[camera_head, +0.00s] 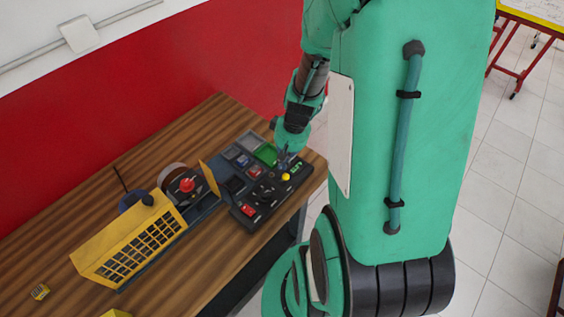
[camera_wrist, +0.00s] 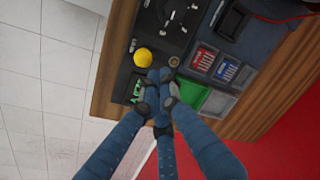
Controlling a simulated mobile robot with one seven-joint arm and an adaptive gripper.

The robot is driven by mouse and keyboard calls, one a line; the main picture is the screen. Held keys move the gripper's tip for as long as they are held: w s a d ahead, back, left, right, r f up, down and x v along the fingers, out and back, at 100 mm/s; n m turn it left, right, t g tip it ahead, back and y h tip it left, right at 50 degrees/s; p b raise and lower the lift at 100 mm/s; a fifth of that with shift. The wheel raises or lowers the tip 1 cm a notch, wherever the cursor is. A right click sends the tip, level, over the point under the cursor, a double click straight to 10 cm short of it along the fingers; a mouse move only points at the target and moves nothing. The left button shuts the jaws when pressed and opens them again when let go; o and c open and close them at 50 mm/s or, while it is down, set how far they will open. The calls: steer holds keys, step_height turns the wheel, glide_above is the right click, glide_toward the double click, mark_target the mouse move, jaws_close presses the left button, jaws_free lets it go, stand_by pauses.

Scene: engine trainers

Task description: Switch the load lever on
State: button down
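A dark control panel (camera_head: 243,215) lies on the wooden table, at its right end. A yellow round knob (camera_head: 285,177) stands on the panel and also shows in the wrist view (camera_wrist: 142,57). No label can be read, so I cannot tell for sure whether it is the load lever, or its position. My gripper (camera_head: 283,160) is low over the panel, just behind the knob. In the wrist view its fingertips (camera_wrist: 159,76) are together beside the knob, with no object visible between them. They hide part of the panel; contact with it cannot be told.
Green switches (camera_wrist: 134,89) and a small brass-coloured knob (camera_wrist: 174,61) are close to the fingertips. Red and blue trays (camera_wrist: 203,56) and a green tray (camera_wrist: 192,96) are nearby. A yellow trainer unit (camera_head: 122,233) with a red knob (camera_head: 187,185) stands left of the panel.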

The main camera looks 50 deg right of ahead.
steer(key=shift+r, duration=0.25)
steer(key=shift+r+p, duration=0.5)
steer(key=shift+w+r, duration=0.1)
steer(key=s+d+r+p, duration=0.2)
steer(key=s+r+p, duration=0.1)
steer(key=r, duration=0.7)
steer(key=shift+d+r, duration=0.4)
stand_by(0.8)
